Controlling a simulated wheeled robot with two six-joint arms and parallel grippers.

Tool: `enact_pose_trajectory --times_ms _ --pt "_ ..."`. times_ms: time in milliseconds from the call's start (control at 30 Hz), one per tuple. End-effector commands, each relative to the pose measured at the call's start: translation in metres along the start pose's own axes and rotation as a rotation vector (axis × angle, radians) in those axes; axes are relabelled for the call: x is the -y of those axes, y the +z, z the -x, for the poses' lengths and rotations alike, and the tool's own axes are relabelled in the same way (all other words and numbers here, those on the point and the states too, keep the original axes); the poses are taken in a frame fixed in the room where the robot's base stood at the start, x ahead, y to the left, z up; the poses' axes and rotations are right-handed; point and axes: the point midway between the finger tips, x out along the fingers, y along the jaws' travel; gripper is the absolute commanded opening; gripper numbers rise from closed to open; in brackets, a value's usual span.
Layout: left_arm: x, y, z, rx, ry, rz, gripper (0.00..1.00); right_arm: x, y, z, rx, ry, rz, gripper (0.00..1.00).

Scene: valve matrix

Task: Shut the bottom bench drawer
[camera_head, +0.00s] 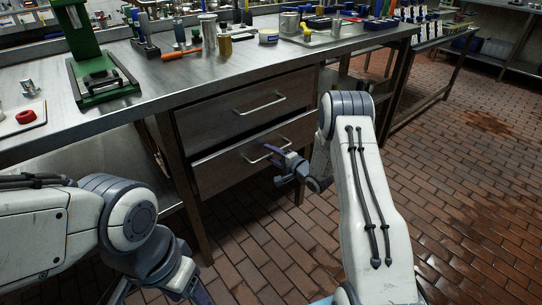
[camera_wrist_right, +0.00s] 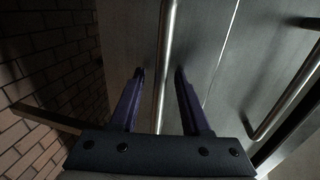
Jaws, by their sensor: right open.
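The bottom drawer (camera_head: 230,170) is in the metal bench, under the top drawer (camera_head: 215,112). Its front sits close to the bench face; I cannot tell whether it stands slightly out. Its bar handle (camera_head: 262,153) is at my right gripper (camera_head: 272,153). In the right wrist view the right gripper (camera_wrist_right: 158,85) is open, with the bottom drawer's handle (camera_wrist_right: 166,60) running between its purple fingers, with gaps beside it. My left gripper (camera_head: 190,291) is at the lower left, partly cut off, away from the drawers; its opening is unclear.
The top drawer's handle (camera_head: 260,103) lies above my right gripper; it also shows at the right in the right wrist view (camera_wrist_right: 288,92). The bench top (camera_head: 150,85) carries a green press (camera_head: 95,65) and several tools. The brick floor (camera_head: 470,200) at the right is clear.

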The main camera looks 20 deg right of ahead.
Motion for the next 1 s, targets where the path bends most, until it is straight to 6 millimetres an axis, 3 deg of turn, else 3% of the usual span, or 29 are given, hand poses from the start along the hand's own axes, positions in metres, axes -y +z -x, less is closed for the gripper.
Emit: enact_pose_trajectory --times_ms 200,233,333,367,1000 --pt "0.0 0.0 0.0001 0.0 0.0 0.0 0.61 0.0001 0.0001 -0.0005 0.0 0.0 0.0 0.47" --pt "0.0 0.0 0.0001 0.0 0.0 0.0 0.61 0.0001 0.0002 -0.0005 0.0 0.0 0.0 0.43" --pt "0.0 0.0 0.0 0.0 0.0 0.0 0.61 0.0002 0.0001 -0.0004 0.0 0.0 0.0 0.05" --pt "0.0 0.0 0.0 0.0 0.0 0.0 0.61 0.0001 0.0001 -0.0004 0.0 0.0 0.0 0.0" --pt "0.0 0.0 0.0 0.0 0.0 0.0 0.61 0.0 0.0002 -0.0001 0.0 0.001 0.0 0.0"
